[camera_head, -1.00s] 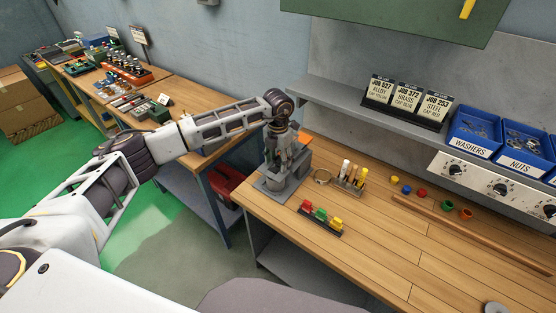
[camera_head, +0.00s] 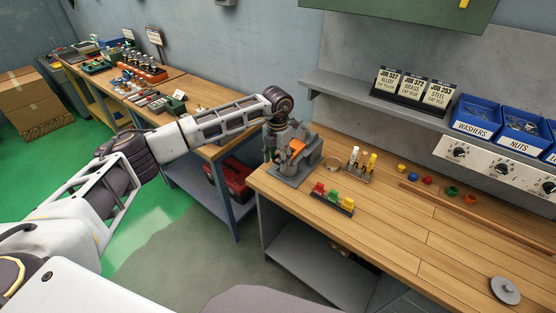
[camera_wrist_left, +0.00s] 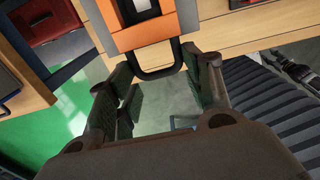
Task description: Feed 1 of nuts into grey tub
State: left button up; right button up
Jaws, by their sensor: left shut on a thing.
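The nuts are in a blue bin (camera_head: 522,131) with a NUTS label, on the shelf at the right of the head view. My left gripper (camera_head: 282,153) is at the grey and orange fixture (camera_head: 297,169) on the bench's left end. In the left wrist view, the fingers (camera_wrist_left: 162,95) are on either side of a black loop handle (camera_wrist_left: 158,74) on the orange and grey body (camera_wrist_left: 145,32). The gripper is shut on this handle; the contact itself is hard to see. I cannot make out a grey tub for certain. My right gripper is out of view.
A blue WASHERS bin (camera_head: 476,117) stands left of the nuts. A rack of coloured blocks (camera_head: 333,199), small coloured cups (camera_head: 451,191) and a grey disc (camera_head: 505,290) are on the bench. The bench's front middle (camera_head: 400,240) is clear.

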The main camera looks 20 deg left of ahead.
pick_arm(q)
jog(key=shift+s+a, duration=0.25)
jog(key=shift+s, duration=0.05)
grip_shut()
jog(key=shift+o, duration=1.1)
grip_release()
jog(key=shift+w+f, duration=0.15)
jog(key=shift+f, duration=0.05)
jog(key=o, duration=0.5)
jog(key=shift+c, duration=0.2)
jog(key=o, duration=0.5)
jog(key=shift+f, duration=0.1)
jog(key=shift+c, duration=0.2)
jog(key=shift+d+r, duration=0.1)
jog(key=shift+r, duration=0.6)
notch_tip(320, 180, up, 11)
jog(key=shift+s, duration=0.2)
